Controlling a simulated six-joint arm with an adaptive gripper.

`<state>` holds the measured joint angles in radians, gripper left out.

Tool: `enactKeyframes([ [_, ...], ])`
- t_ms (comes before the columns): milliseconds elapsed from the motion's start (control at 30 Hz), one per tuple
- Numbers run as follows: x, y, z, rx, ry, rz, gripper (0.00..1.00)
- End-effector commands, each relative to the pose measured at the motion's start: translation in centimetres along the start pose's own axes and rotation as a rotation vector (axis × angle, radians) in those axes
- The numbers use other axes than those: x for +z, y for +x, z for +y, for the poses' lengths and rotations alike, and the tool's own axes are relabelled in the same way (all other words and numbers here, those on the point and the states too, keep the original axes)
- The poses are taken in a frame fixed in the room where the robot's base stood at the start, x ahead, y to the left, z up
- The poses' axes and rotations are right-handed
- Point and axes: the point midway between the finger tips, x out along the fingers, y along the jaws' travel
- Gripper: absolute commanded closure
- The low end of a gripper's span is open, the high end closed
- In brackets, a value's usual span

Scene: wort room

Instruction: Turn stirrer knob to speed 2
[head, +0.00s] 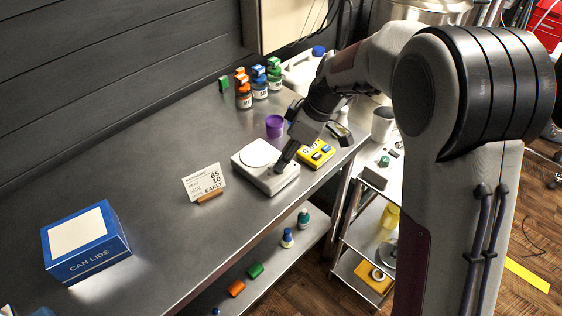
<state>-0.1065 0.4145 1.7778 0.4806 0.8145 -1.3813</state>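The stirrer (250,172) is a low pale box with a round white plate (258,152) on top, standing on the steel bench in the head view. My gripper (281,167) reaches down from the upper right, with its fingertips at the stirrer's front right part, beside the round plate. The knob is not visible; the fingertips cover the area where they meet the stirrer. I cannot tell whether the fingers touch or hold anything, and the gap between them is too small to see.
A yellow device (316,153) and a purple cup (274,126) stand close to the stirrer. A written card (204,183) is to its left. Several bottles (259,84) stand behind. A blue CAN LIDS box (87,243) is at the lower left. The bench (150,165) between is clear.

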Motion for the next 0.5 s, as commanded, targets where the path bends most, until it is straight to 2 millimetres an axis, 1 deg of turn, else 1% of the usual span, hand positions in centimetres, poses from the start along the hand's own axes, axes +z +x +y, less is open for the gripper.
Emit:
enactKeyframes([
  [33, 0.0, 0.7, -0.1, -0.002, 0.0, -0.001, 0.67],
  [200, 0.0, 2.4, 0.0, -0.001, 0.0, -0.001, 0.67],
  [333, 0.0, 3.2, 0.0, 0.0, 0.0, 0.0, 0.67],
  [500, 0.0, 3.5, 0.0, 0.001, 0.0, 0.0, 0.67],
])
